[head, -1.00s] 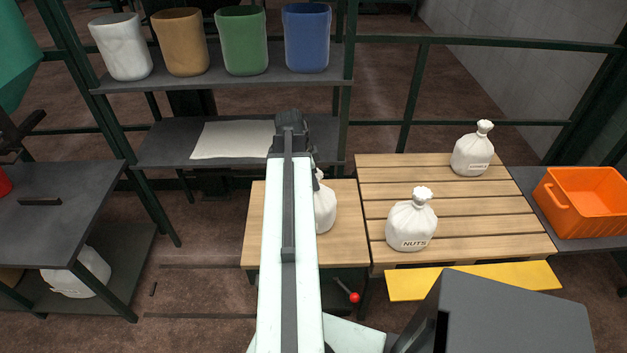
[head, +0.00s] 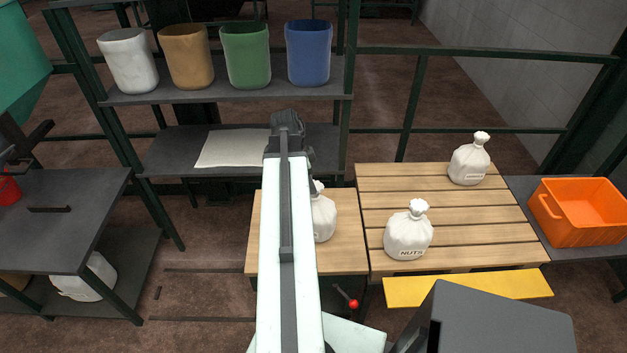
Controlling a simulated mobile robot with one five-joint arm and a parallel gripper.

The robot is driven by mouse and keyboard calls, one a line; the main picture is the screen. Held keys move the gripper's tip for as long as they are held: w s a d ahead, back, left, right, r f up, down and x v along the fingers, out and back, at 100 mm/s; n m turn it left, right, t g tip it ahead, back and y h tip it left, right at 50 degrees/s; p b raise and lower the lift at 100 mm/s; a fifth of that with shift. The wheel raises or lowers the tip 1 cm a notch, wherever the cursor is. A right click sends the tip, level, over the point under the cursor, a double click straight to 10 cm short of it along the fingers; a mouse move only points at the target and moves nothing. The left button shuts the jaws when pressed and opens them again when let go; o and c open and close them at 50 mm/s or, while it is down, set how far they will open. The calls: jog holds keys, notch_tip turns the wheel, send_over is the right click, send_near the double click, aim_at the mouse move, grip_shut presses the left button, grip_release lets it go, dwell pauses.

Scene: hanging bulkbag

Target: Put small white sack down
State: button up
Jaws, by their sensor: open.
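A small white sack (head: 323,217) stands upright on the light wooden table (head: 348,252), its left side hidden behind my arm. My gripper (head: 287,128) is at the far end of the arm, above and beyond that sack in the picture, in front of the lower grey shelf. It is open and I see nothing in it; its fingertips are mostly hidden by the arm. Two more tied white sacks stand on the slatted pallet (head: 440,205): one marked NUTS (head: 408,232) at the front and another (head: 469,160) at the back right.
White (head: 128,62), brown (head: 187,58), green (head: 246,56) and blue (head: 308,54) pots stand on the upper shelf. A pale sheet (head: 233,148) lies on the lower shelf. An orange crate (head: 580,222) is at right. A red-knobbed lever (head: 347,298) sits below the wooden table.

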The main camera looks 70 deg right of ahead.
jog(key=p+v, duration=0.4)
jog(key=v, duration=0.2)
jog(key=w+a+n+t, duration=0.2)
jog(key=w+a+n, duration=1.3)
jog(key=w+a, duration=1.05)
jog(key=w+a+n, duration=0.3)
jog(key=a+n, duration=0.4)
jog(key=a, duration=0.8)
jog(key=w+a+n+y, duration=0.1)
jog(key=w+a+n, duration=0.3)
jog(key=a, duration=1.1)
jog(key=n, duration=0.3)
jog(key=shift+f+n+t+y, duration=0.3)
jog(key=shift+f, duration=0.1)
